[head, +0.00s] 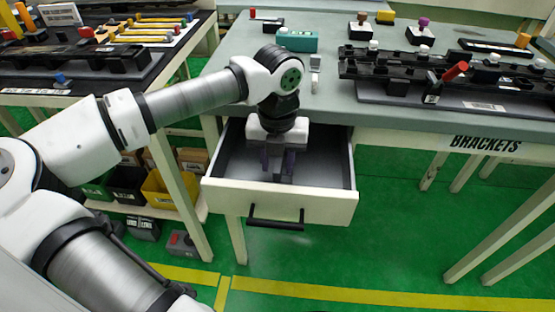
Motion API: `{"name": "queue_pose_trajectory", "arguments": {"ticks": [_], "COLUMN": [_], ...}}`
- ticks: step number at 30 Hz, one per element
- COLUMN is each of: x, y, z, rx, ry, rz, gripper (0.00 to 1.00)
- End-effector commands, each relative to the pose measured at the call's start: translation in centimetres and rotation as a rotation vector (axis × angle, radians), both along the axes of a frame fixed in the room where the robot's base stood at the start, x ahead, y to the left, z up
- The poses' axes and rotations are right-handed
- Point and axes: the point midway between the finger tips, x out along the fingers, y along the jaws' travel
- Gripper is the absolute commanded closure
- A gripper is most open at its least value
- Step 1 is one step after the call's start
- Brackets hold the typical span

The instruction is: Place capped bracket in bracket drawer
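The bracket drawer (330,203) is pulled open under the grey bench, with its cream front and black handle facing me. My gripper (278,168) points down into the drawer's opening, near its middle. Its two dark fingers look a little apart, but they blend with the dark drawer floor. A dark shape shows at the fingertips; I cannot tell whether it is a held bracket, part of the fingers or something lying in the drawer. No capped bracket can be made out for certain in the drawer. The BRACKETS label (486,144) is on the bench edge, right of the drawer.
On the bench stand a teal box (297,40), a small pale part (315,66), a purple-topped piece (423,28) and a long black fixture (450,80) with a red handle. A yellow bin (165,190) sits low at left. The green floor before the drawer is clear.

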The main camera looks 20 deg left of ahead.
Motion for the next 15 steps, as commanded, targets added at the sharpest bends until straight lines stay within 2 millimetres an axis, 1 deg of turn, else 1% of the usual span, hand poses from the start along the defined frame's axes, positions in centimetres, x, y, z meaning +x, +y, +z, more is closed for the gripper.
{"name": "queue_pose_trajectory", "arguments": {"ticks": [5, 8, 11, 15], "x": [0.0, 0.0, 0.1, 0.0], "y": [0.0, 0.1, 0.1, 0.1], "z": [0.3, 1.1, 3.0, 6.2], "rx": [0.0, 0.002, 0.003, 0.003], "ry": [0.0, -0.002, -0.002, -0.002], "rz": [0.0, 0.001, 0.002, 0.002], "gripper": [0.65, 0.65, 0.65, 0.65]}}
